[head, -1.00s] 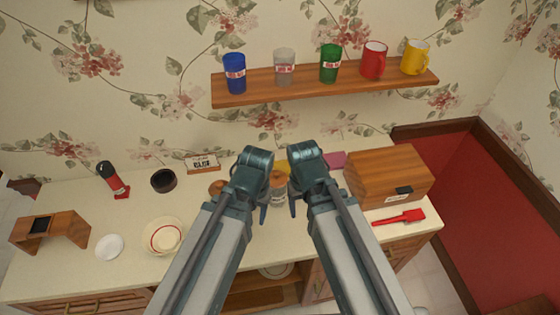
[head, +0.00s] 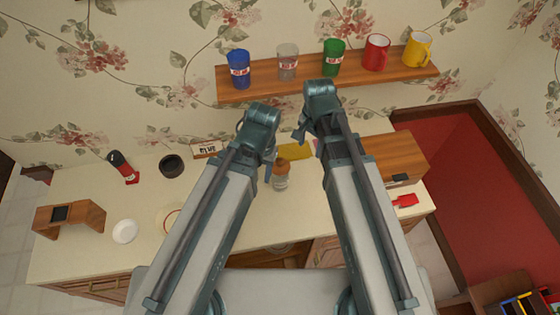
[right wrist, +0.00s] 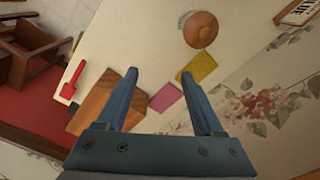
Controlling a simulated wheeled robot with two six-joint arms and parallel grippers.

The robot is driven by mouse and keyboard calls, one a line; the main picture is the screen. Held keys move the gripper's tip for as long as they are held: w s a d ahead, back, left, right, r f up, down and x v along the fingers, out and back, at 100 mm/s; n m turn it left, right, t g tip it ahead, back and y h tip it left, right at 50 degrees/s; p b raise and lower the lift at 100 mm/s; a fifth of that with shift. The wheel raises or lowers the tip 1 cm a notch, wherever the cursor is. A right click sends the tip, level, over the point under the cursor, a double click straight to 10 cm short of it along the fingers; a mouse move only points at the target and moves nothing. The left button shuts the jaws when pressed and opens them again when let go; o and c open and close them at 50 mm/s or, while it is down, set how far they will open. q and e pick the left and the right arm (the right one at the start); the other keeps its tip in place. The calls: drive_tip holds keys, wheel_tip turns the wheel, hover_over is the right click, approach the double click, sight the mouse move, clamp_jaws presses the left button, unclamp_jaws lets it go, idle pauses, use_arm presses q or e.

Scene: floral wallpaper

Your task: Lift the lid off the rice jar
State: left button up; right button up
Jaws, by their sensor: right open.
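The rice jar (head: 280,184) is a small clear jar standing on the counter, with a round brown lid (head: 282,164) on top. The lid shows from above in the right wrist view (right wrist: 201,29), beyond the fingertips and apart from them. My right gripper (head: 302,134) is raised over the back of the counter, to the upper right of the jar in the head view; it is open and empty in the right wrist view (right wrist: 164,78). My left gripper (head: 266,170) shows just left of the jar in the head view; its fingers are mostly hidden by its own arm.
A wooden box (head: 402,158) and a red spatula (head: 405,200) are on the right. Yellow (head: 296,152) and pink (right wrist: 166,97) cards lie near the jar. A dark bowl (head: 171,166) and white dish (head: 125,231) are left. A shelf (head: 262,94) with several cups hangs above.

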drive_tip(key=w+a+m, duration=0.3)
drive_tip(key=a+m, duration=0.5)
drive_tip(key=m+b, duration=0.1)
drive_tip(key=b, duration=0.8)
hover_over(280, 161)
wheel_tip(280, 161, down, 8)
drive_tip(key=shift+d+f, duration=0.1)
drive_tip(key=shift+f, duration=0.1)
wheel_tip(280, 161, down, 5)
drive_tip(key=b, duration=0.4)
drive_tip(key=shift+f+b, duration=0.1)
drive_tip(key=shift+b, duration=0.3)
clamp_jaws()
